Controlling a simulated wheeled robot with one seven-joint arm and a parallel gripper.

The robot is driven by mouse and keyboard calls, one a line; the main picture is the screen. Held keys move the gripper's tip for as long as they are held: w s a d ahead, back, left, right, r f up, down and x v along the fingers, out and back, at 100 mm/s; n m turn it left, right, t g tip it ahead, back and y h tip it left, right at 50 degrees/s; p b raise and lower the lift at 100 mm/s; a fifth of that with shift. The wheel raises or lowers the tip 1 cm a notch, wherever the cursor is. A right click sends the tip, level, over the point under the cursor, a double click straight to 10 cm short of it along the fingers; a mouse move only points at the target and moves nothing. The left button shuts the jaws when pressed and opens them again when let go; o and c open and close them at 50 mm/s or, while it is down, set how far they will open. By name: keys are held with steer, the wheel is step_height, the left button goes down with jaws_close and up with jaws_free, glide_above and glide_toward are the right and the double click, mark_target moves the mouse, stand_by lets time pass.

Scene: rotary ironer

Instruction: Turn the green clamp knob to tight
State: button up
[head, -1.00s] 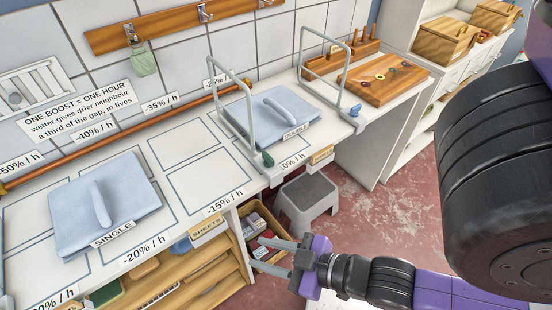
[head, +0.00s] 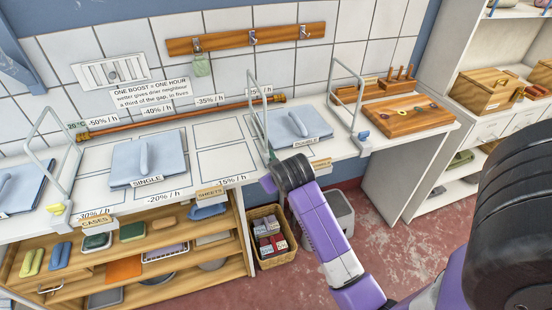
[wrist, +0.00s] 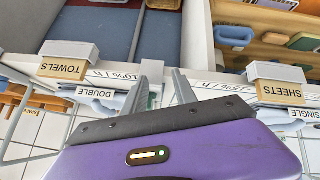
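The green clamp knob (head: 271,157) shows as a small dark green piece at the front foot of the middle grey wire frame (head: 257,110), on the counter's front edge. I cannot make out the green knob there.
Similar frames have a yellow knob (head: 57,209) at left and a blue knob (head: 363,135) at right. A folded blue cloth (head: 300,124) lies behind the green knob. SHEETS (head: 211,192) and TOWELS (wrist: 62,68) labels stick out along the edge. A basket (head: 270,258) and stool stand below.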

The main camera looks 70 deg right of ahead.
mark_target(273, 154)
steer(key=w+d+r+m+g+y+p, duration=0.1)
steer(key=d+r+m+g+y+p, duration=0.2)
steer(key=r, duration=0.7)
steer(key=shift+t, duration=0.5)
steer(key=shift+d+x, duration=0.2)
steer(key=shift+x, duration=1.8)
steer(key=shift+d+x, duration=0.25)
steer(key=shift+x, duration=1.8)
steer(key=shift+w+r, duration=0.1)
steer(key=shift+r, duration=0.1)
jaws_close()
